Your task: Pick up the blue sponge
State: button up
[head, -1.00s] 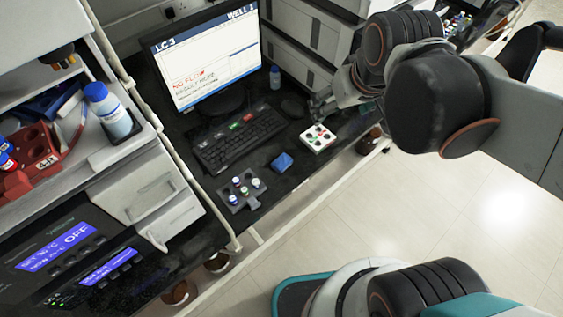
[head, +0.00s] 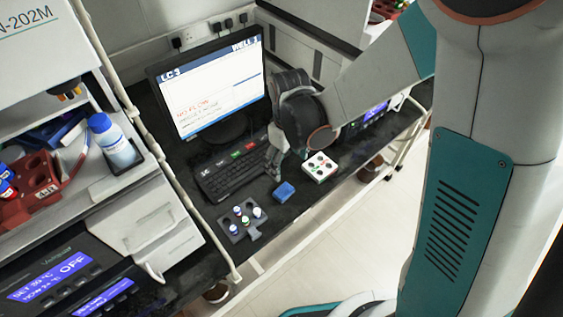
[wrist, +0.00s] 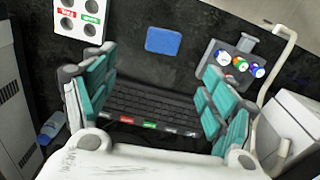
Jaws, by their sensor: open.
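The blue sponge (head: 284,191) is a small flat block on the dark bench, between the white box with round wells and the grey vial rack. In the wrist view the sponge (wrist: 163,41) lies beyond my fingertips, near the top middle. My gripper (head: 274,168) is above the bench beside the keyboard's right end, a little behind the sponge. In the wrist view its teal-padded fingers (wrist: 150,88) are wide apart with nothing between them, and the keyboard shows below. The sponge is fully visible and apart from the gripper.
The white box (head: 320,167) sits right of the sponge and the vial rack (head: 241,222) left. The keyboard (head: 232,171) and monitor (head: 208,82) are behind. A white rail (head: 232,268) runs near the bench's front edge. Bare bench surrounds the sponge.

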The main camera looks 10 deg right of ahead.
jog(key=f, duration=0.1)
jog(key=b, duration=0.3)
send_over(284, 190)
notch_tip(284, 190, down, 8)
jog(key=shift+w+d+f, duration=0.1)
jog(key=shift+d+f, duration=0.05)
jog(key=shift+f, duration=0.1)
jog(key=shift+a+f+b, duration=0.2)
jog(key=shift+f+b, duration=1)
jog(key=shift+f, duration=1.45)
jog(key=shift+r, duration=0.1)
jog(key=c, duration=0.9)
